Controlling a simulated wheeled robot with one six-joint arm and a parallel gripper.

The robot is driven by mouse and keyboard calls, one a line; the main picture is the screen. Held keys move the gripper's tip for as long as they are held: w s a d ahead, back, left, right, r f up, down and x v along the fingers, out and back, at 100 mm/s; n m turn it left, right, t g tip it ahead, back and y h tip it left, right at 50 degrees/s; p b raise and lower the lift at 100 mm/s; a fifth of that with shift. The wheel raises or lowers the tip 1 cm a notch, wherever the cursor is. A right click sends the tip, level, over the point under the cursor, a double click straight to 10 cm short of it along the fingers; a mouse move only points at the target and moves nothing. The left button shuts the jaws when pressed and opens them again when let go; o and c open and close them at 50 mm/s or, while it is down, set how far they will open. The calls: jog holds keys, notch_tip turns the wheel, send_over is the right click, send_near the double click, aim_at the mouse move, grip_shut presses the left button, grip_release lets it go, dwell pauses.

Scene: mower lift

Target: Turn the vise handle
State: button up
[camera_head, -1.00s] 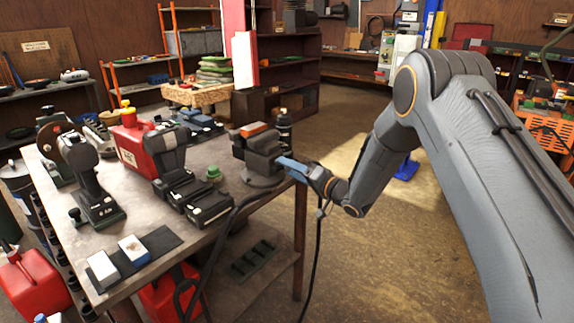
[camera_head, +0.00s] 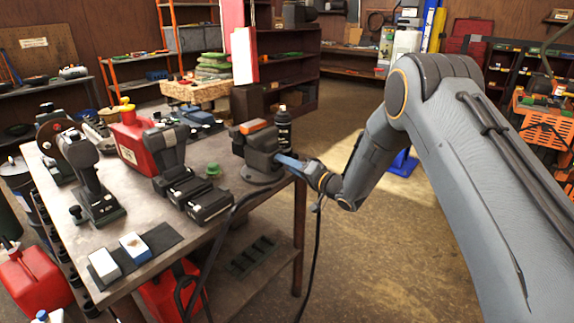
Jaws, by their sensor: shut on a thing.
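The dark grey vise (camera_head: 262,152) stands at the right corner of the workbench (camera_head: 150,225). An orange block (camera_head: 253,127) sits on its top. My gripper (camera_head: 290,163) is at the vise's right front side, with its blue fingers closed at the place of the handle. The handle itself is hidden by the fingers, so its angle cannot be made out. My arm reaches in from the right.
A black bottle (camera_head: 283,128) stands just behind the vise. Power tools, a red fuel can (camera_head: 131,141) and a small green knob (camera_head: 213,170) are to its left. A dark cable hangs over the bench's front edge. The floor to the right is open.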

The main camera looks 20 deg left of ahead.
jog(key=shift+b, duration=0.3)
jog(key=n+b, duration=0.1)
jog(key=n, duration=0.1)
jog(key=n+b, duration=0.2)
jog(key=shift+a+f, duration=0.1)
jog(key=shift+f, duration=0.1)
jog(key=n+b, duration=0.5)
jog(key=shift+n+y, duration=0.4)
jog(key=n+b, duration=0.2)
jog(key=n, duration=0.1)
jog(key=n+b, duration=0.2)
jog(key=b, duration=0.1)
jog(key=shift+f+n+g+y, duration=0.1)
jog(key=shift+n+g+y, duration=0.2)
jog(key=shift+n+g, duration=0.1)
jog(key=shift+n+b, duration=1.7)
jog(key=shift+n, duration=0.2)
jog(key=shift+s, duration=0.1)
